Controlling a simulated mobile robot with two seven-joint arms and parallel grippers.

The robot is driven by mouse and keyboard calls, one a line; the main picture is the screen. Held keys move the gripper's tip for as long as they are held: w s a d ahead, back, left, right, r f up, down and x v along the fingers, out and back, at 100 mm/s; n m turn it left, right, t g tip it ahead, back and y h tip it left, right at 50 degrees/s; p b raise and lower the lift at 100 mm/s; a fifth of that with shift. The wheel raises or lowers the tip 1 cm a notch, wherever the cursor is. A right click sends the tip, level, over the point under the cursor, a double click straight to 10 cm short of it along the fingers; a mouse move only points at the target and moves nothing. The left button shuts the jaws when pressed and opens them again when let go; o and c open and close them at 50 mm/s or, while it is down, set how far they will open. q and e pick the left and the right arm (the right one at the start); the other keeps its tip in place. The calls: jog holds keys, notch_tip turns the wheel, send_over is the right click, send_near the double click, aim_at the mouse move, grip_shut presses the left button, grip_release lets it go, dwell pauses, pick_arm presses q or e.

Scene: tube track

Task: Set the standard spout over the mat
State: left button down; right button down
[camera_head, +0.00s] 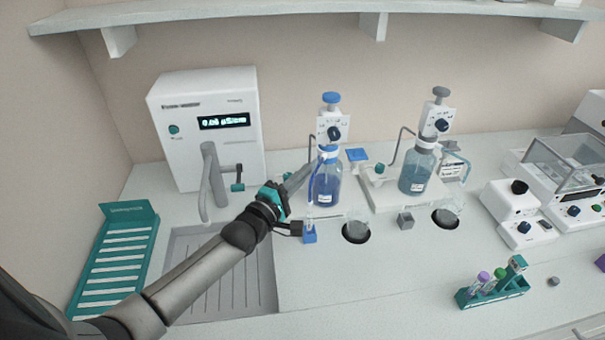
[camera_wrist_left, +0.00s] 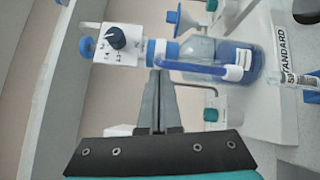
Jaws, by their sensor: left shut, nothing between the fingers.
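The standard dispenser has a white head with a black knob (camera_head: 335,133) on a bottle of blue liquid (camera_head: 327,188). Its blue spout (camera_head: 313,182) curves out from the collar and down the bottle's left side. In the left wrist view the spout (camera_wrist_left: 205,69) crosses in front of the bottle (camera_wrist_left: 212,50), and the word STANDARD (camera_wrist_left: 283,45) shows on the base. My left gripper (camera_head: 304,172) is shut and empty, its tips close to the spout near the collar; I cannot tell whether they touch. A dark round mat (camera_head: 346,238) lies under a clear beaker (camera_head: 357,228), front right of the bottle. My right gripper is out of view.
A small blue vial holder (camera_head: 310,237) stands below the spout. A second dispenser bottle (camera_head: 417,172) is to the right, with another dark mat (camera_head: 447,224) before it. A water unit (camera_head: 205,130) and sink (camera_head: 225,280) are left. The front counter is mostly clear.

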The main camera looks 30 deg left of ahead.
pick_arm(q)
jog(key=shift+d, duration=0.1)
jog(key=shift+d+n+y+p, duration=0.2)
jog(key=shift+n+y+p, duration=0.15)
jog(key=shift+y, duration=0.15)
